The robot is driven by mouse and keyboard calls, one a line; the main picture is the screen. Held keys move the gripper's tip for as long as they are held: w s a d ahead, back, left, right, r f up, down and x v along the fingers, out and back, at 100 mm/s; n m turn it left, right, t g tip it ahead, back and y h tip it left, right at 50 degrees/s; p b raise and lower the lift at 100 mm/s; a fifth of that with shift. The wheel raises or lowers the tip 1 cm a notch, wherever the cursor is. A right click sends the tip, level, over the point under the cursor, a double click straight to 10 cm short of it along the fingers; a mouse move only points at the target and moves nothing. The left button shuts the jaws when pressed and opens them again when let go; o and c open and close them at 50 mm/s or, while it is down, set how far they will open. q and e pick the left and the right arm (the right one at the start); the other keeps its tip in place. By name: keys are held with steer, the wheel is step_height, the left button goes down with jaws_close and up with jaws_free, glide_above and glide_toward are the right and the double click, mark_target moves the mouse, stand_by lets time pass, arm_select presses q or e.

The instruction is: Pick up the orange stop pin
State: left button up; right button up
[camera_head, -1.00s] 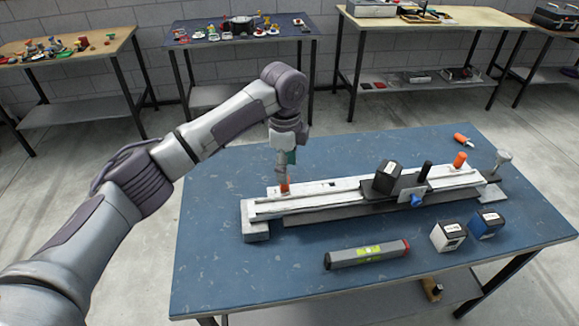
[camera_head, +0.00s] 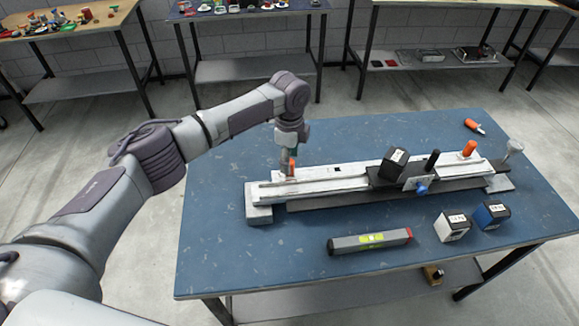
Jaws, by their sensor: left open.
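An orange stop pin (camera_head: 292,168) stands at the left end of the long white rail (camera_head: 325,182) on the blue table. My left gripper (camera_head: 288,165) points down right at this pin, its fingers level with it and partly covering it. The jaws are open; I cannot tell whether they touch the pin. A second orange cylinder (camera_head: 469,148) stands near the rail's right end. My right gripper is not in view.
A black carriage (camera_head: 393,178) with a black block, black post and blue knob sits on the rail. A grey bar (camera_head: 369,241) and two small boxes (camera_head: 452,226) (camera_head: 490,214) lie in front. An orange-handled tool (camera_head: 474,126) lies at the back right. The table's left front is clear.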

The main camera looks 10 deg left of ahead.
arm_select(q)
step_height(320, 180, down, 2)
steer(key=shift+w+f, duration=0.15)
steer(key=shift+f, duration=0.4)
steer(key=c, duration=0.4)
jaws_close()
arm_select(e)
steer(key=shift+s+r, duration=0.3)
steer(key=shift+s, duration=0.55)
arm_select(q)
steer(key=shift+r, duration=0.1)
